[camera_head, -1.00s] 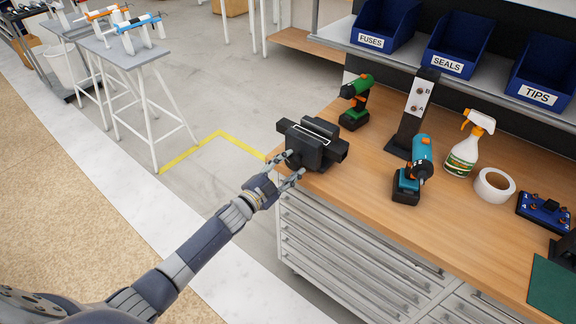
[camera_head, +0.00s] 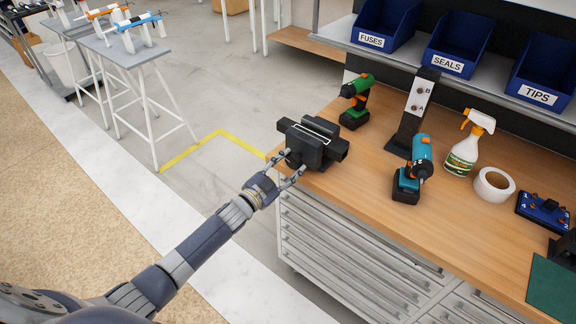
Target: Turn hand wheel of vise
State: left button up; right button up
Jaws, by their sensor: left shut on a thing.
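The black vise (camera_head: 314,141) sits upright at the near left corner of the wooden workbench (camera_head: 352,188). My left gripper (camera_head: 287,168) reaches in from the lower left to the vise's near face. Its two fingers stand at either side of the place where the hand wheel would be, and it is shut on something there. The hand wheel is too small and too hidden by the fingers to make out. My right gripper is not in view.
A green drill (camera_head: 357,100), a teal drill (camera_head: 412,172), a black stand (camera_head: 411,115), a spray bottle (camera_head: 469,143) and a tape roll (camera_head: 493,185) stand right of the vise. Blue bins (camera_head: 462,44) line the shelf above. Open floor lies left of the bench.

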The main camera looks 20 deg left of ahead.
pick_arm(q)
jog(key=o, duration=0.8)
jog(key=shift+w+r, duration=0.15)
jog(key=shift+r, duration=0.15)
jog(key=shift+o, duration=1.3)
jog(key=shift+f, duration=0.1)
jog(key=shift+w+d+f, duration=0.1)
jog(key=shift+f, duration=0.05)
jog(key=v, duration=1.2)
